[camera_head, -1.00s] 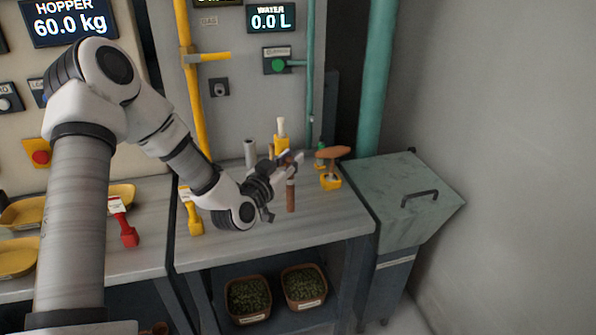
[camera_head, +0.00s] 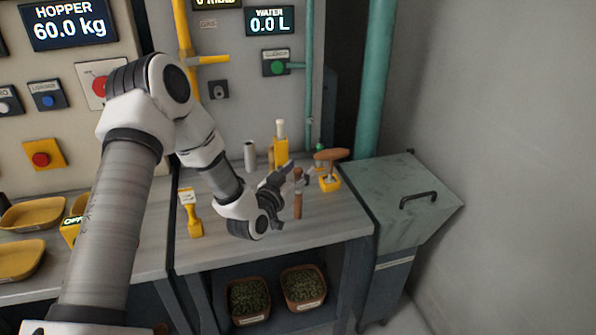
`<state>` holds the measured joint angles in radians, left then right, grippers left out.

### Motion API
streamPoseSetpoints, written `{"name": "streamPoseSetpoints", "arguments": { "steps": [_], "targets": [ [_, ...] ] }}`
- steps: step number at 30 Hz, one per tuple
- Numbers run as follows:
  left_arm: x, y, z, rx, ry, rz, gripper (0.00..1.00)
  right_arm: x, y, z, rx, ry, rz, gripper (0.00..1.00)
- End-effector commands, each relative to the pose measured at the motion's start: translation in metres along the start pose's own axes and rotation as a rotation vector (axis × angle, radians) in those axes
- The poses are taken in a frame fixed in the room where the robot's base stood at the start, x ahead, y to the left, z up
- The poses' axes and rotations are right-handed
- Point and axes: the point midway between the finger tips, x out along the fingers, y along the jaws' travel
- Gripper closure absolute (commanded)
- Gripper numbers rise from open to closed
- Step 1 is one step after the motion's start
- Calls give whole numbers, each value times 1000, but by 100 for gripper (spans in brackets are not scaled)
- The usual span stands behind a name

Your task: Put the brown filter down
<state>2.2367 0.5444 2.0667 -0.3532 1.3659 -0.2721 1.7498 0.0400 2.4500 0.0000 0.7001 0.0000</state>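The brown filter (camera_head: 298,203) is a slim upright brown cylinder at the right part of the grey counter (camera_head: 270,235). My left gripper (camera_head: 297,176) reaches in from the left, with its fingers around the upper part of the filter. It looks shut on it, though the contact is small and partly hidden. Whether the filter's lower end touches the counter or hangs just above it I cannot tell. My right gripper is not in view.
Close behind are a yellow holder with a white top (camera_head: 281,145), a pale cylinder (camera_head: 250,155) and a brown-topped tool (camera_head: 331,156) in a yellow base. A yellow tagged tool (camera_head: 193,215) stands left. The counter's front is clear. A lidded bin (camera_head: 405,190) adjoins right.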

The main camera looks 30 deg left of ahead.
Motion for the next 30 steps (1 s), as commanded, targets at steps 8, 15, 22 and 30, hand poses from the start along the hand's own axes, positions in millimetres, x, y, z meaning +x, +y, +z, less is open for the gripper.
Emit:
{"name": "streamPoseSetpoints", "arguments": {
  "steps": [8,15,22,30],
  "targets": [
    [-12,-1,0,-3,-3,-2,51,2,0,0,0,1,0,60],
    [-72,-1,0,-10,-2,-3,51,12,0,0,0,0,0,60],
    [-114,-1,-3,-4,0,-1,51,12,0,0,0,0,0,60],
    [-141,53,104,2,-402,142,51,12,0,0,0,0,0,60]
  ]
}}
